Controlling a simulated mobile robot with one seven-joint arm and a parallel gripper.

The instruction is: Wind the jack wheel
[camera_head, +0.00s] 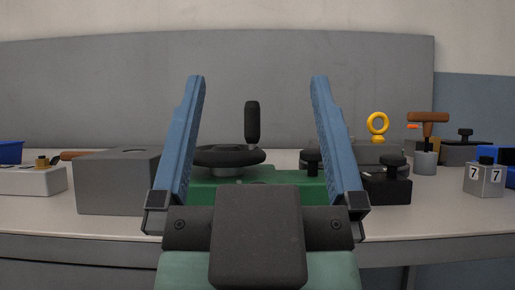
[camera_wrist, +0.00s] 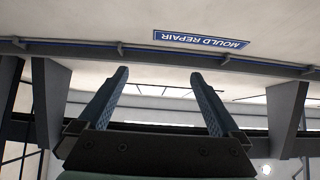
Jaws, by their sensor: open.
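The jack wheel (camera_head: 228,156) is a dark round handwheel with an upright black crank handle (camera_head: 252,122) near its right rim. It sits on a green jack body (camera_head: 230,187) on the table. My gripper (camera_head: 259,80) is open and empty, its two blue fingers spread wide in front of the wheel in the head view. The wheel and handle show between the fingers, and my gripper's body hides the lower part of the jack. In the wrist view my gripper (camera_wrist: 158,75) is open with nothing between its fingers; the wheel is not in that view.
A grey box (camera_head: 118,182) stands left of the jack. Black knobs (camera_head: 392,160), a yellow ring (camera_head: 378,123), a brown T-handle tool (camera_head: 428,118) and a small block marked 7 (camera_head: 485,178) stand to the right. A grey panel (camera_head: 230,85) stands behind the table (camera_head: 430,218).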

